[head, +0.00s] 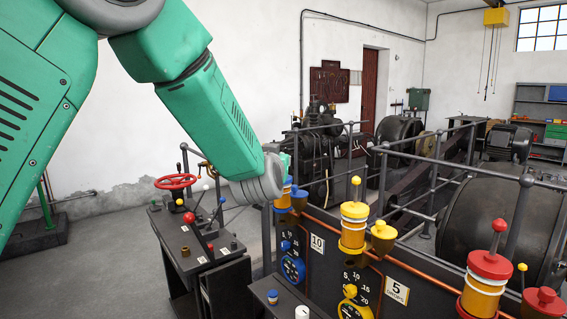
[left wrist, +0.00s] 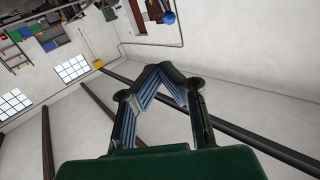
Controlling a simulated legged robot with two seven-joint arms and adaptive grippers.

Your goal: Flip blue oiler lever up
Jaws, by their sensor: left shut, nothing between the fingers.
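The blue oiler (head: 299,193) stands on the machine's panel, just beyond the wrist of my left arm in the head view. It is largely covered by that wrist, so the position of its lever cannot be made out there. In the left wrist view a blue ball (left wrist: 168,18), probably the lever's knob, shows at the top edge. My left gripper (left wrist: 160,78) has its fingertips together with nothing between them. The blue ball is past the fingertips and apart from them in the picture. My left gripper's fingers are hidden in the head view. My right gripper is out of view.
A yellow oiler (head: 354,225) and a red oiler (head: 484,285) stand to the right along the panel, their knobs raised on upright rods. A control stand with a red handwheel (head: 176,182) is at the left. Grey railings (head: 437,165) rise behind the panel.

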